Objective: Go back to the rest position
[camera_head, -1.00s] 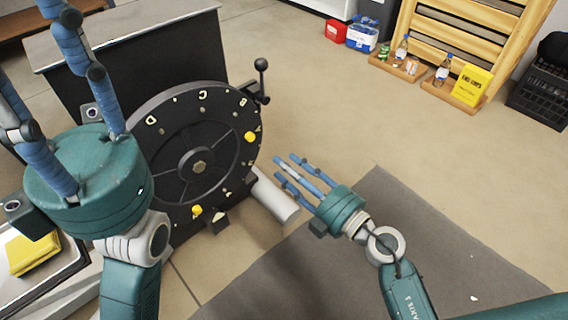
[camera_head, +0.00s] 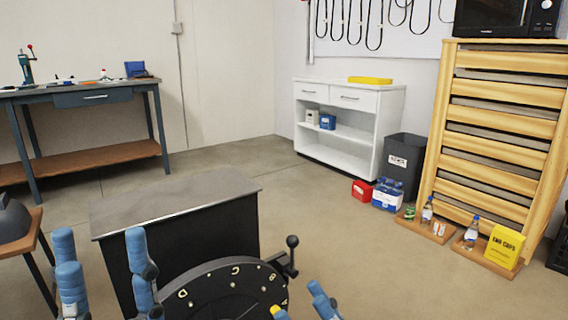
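My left gripper (camera_head: 105,283) shows at the bottom left, with only its blue fingers in view. The fingers are spread apart with nothing between them. My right gripper (camera_head: 322,301) shows at the bottom edge, right of the dial; only a blue fingertip or two is visible, so its opening cannot be judged. The black lettered dial (camera_head: 225,290) stands between the two grippers, its lower part cut off by the frame. A black lever with ball knobs (camera_head: 290,258) sits at its upper right.
A dark machine with a grey top (camera_head: 170,205) stands behind the dial. A workbench (camera_head: 90,97) is at the back left, a white cabinet (camera_head: 380,108) at the back. A wooden rack (camera_head: 500,130) stands right, with trays (camera_head: 428,228) of bottles before it. Floor between is clear.

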